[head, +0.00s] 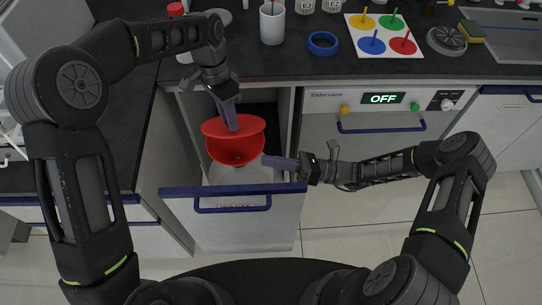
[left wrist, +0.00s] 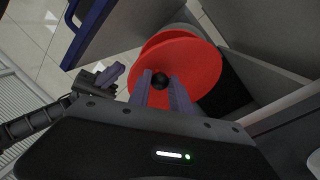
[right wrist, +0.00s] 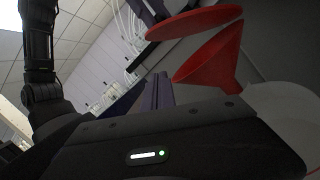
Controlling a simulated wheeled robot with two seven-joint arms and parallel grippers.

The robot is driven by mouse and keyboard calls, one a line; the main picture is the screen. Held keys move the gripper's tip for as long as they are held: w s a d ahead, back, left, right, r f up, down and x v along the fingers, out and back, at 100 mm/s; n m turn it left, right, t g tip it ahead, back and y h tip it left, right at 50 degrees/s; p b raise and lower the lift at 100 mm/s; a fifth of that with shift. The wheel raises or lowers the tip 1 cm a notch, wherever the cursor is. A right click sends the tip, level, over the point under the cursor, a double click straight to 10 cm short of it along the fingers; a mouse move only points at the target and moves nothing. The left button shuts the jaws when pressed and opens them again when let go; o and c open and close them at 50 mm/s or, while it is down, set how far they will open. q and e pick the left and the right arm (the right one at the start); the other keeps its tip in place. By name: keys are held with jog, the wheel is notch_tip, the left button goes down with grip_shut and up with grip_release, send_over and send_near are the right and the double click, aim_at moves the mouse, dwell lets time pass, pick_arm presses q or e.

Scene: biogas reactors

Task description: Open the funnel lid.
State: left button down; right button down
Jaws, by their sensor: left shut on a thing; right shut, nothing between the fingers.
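The red funnel (head: 240,150) stands in the open drawer, part of its inside showing in the head view. The red disc lid (head: 212,127) is over the funnel's far part. In the right wrist view the lid (right wrist: 195,20) is apart from the funnel rim (right wrist: 222,55), with a wedge-shaped gap between them. My left gripper (head: 233,128) is shut on the lid's dark knob, which shows between its fingers in the left wrist view (left wrist: 160,82). My right gripper (head: 266,160) is shut and empty, close beside the funnel's right side.
The drawer front (head: 290,189) with its blue edge and handle is pulled out toward me. The dark countertop behind holds a white mug (head: 272,24), blue tape ring (head: 323,43) and coloured peg board (head: 384,36). A control panel reading OFF (head: 384,98) is right of the drawer.

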aim_at(242, 136)
jog(key=a+r, duration=0.1)
jog(key=a, duration=0.1)
jog(key=w+a+r, duration=0.1)
jog(key=a, duration=0.2)
jog(key=w+a+r, duration=0.1)
jog(key=a+r, duration=0.1)
jog(key=shift+w+a, duration=0.25)
jog(key=shift+a, duration=0.1)
jog(key=shift+w+r, duration=0.35)
jog(key=shift+r, duration=0.2)
